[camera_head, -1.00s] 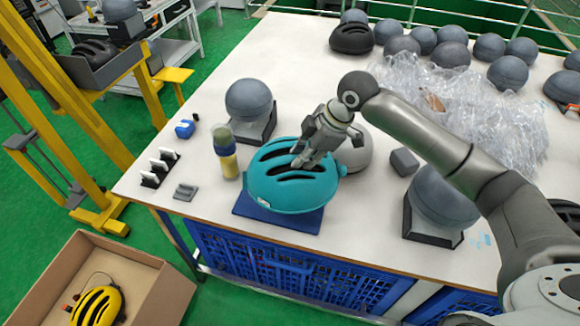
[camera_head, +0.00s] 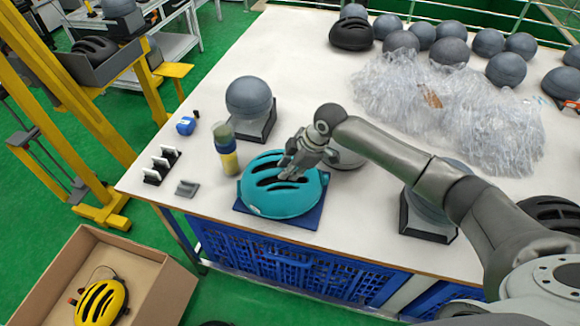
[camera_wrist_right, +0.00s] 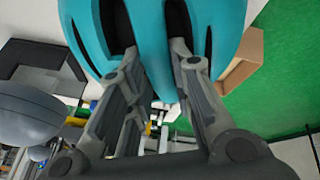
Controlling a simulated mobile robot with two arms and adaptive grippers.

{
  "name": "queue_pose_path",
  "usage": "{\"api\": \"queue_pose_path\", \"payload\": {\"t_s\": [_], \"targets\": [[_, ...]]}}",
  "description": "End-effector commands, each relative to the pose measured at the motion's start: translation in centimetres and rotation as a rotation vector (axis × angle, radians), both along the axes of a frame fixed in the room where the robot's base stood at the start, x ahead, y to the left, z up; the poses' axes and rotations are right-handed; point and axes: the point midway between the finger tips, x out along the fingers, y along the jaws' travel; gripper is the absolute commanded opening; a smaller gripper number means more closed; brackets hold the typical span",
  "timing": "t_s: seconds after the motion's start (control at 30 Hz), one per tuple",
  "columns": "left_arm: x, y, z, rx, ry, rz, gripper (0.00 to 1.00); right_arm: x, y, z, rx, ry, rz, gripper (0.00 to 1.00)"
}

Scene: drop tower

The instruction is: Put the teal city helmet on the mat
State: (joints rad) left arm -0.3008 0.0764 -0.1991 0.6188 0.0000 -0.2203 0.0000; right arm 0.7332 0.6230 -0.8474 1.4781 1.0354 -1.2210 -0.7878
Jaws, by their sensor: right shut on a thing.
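The teal city helmet (camera_head: 272,196) is over the dark blue mat (camera_head: 310,214) near the table's front edge. It covers most of the mat; the mat's front and right parts show. From this angle I cannot tell for sure whether the helmet rests on the mat. My right gripper (camera_head: 290,172) is shut on the helmet at its vents, from the upper right. In the right wrist view the fingers (camera_wrist_right: 155,68) reach into the vents of the teal helmet (camera_wrist_right: 150,25). My left gripper is not in view.
Another headform on a black base (camera_head: 424,222) is to the right. Clear plastic wrap (camera_head: 450,105) lies farther back. A cardboard box (camera_head: 155,283) with a yellow helmet stands below.

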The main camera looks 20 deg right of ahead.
Motion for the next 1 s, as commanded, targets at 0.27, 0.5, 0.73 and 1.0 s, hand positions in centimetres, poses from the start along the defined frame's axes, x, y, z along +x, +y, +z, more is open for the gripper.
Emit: {"api": "queue_pose_path", "payload": {"t_s": [0.27, 0.5, 0.73, 1.0], "targets": [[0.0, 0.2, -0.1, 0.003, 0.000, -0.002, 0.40, 0.0, 0.0, -0.2, 0.000, 0.000, 0.000, 0.43], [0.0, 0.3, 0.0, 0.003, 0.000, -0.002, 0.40, 0.0, 0.0, -0.1, 0.000, 0.000, 0.000, 0.43], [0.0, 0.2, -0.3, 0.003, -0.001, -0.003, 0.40, -0.4, -0.6, 1.7, 0.002, -0.002, 0.000, 0.43], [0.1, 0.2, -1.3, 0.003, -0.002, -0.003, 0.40, -1.9, -2.5, 6.9, 0.000, -0.003, -0.001, 0.43]]}}
